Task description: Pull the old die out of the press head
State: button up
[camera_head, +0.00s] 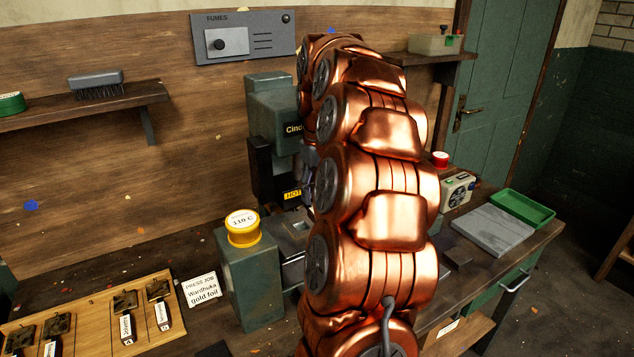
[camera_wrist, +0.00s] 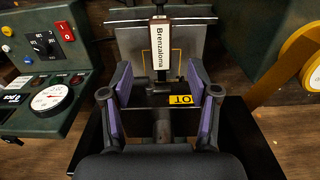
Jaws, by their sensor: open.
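I see gaps on both sides and no contact. In the head view my copper arm covers my gripper, the die and much of the green press (camera_head: 270,100). A yellow "HOT" label (camera_head: 292,194) shows beside the arm; it also shows in the wrist view (camera_wrist: 181,99).
A wooden rack (camera_head: 85,325) with several labelled dies lies at the lower left. A green tray (camera_head: 523,207) and grey slab (camera_head: 492,229) lie right.

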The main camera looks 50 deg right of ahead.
aim_at(310, 208)
jog(key=shift+f+p, duration=0.9)
jog(key=shift+f, duration=2.1)
grip_shut()
